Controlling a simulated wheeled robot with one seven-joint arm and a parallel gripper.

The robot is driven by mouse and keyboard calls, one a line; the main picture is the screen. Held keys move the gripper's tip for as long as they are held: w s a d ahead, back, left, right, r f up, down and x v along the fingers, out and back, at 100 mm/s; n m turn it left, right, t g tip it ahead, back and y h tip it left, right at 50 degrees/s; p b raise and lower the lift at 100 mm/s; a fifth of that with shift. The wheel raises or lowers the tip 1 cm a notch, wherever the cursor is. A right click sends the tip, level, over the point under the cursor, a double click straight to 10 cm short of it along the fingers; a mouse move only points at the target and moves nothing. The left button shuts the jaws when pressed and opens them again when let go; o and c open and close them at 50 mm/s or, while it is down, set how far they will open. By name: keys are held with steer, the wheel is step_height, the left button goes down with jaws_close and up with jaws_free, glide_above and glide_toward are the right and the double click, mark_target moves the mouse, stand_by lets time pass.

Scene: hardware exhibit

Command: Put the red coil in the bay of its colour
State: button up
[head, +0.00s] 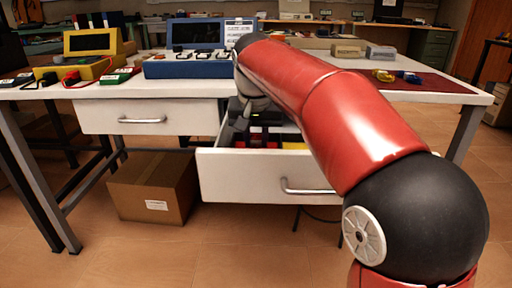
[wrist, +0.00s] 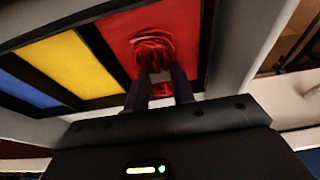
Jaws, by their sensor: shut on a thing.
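The red coil (wrist: 152,45) shows in the wrist view between the fingertips of my gripper (wrist: 158,76), which is shut on it. The coil is over the red bay (wrist: 188,22) of the open drawer, surrounded by red in the picture. I cannot tell whether it touches the bay floor. In the head view my gripper (head: 238,125) reaches down into the drawer (head: 255,178), and the coil is hidden there. The yellow bay (wrist: 68,65) lies next to the red one, and the blue bay (wrist: 22,90) is beyond it.
Dark dividers separate the bays. The tabletop (head: 150,88) overhangs the drawer's back. A yellow coil (head: 383,75) and a blue coil (head: 411,77) lie on a dark red mat (head: 440,84) at right. Blue (head: 190,66) and yellow (head: 92,66) devices stand at left. A cardboard box (head: 152,187) is below.

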steer(key=shift+f, duration=0.7)
steer(key=shift+f, duration=0.15)
steer(key=o, duration=1)
steer(key=p+v, duration=0.3)
steer(key=v, duration=0.9)
